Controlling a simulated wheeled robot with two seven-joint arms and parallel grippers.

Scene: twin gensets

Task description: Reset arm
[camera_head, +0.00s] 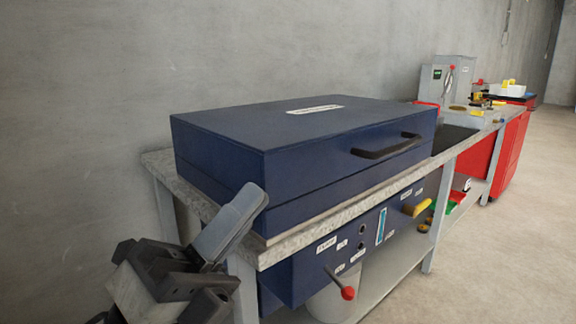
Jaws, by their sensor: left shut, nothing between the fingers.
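My left gripper (230,225) is at the lower left of the head view, its grey fingers together and pointing up and to the right. It is shut with nothing between the fingers. It is in front of the near left corner of a bench (156,160) with a speckled top. A dark blue case (290,128) with a black handle (386,147) sits closed on this bench, behind the gripper. I cannot tell whether the gripper touches the bench. My right gripper is not in view.
Under the bench top is a blue panel (398,231) with a red-knobbed lever (347,292) and a yellow handle (416,207). A grey cylinder (330,302) stands below. Red cabinets (480,150) stand farther back. The floor (515,255) on the right is clear.

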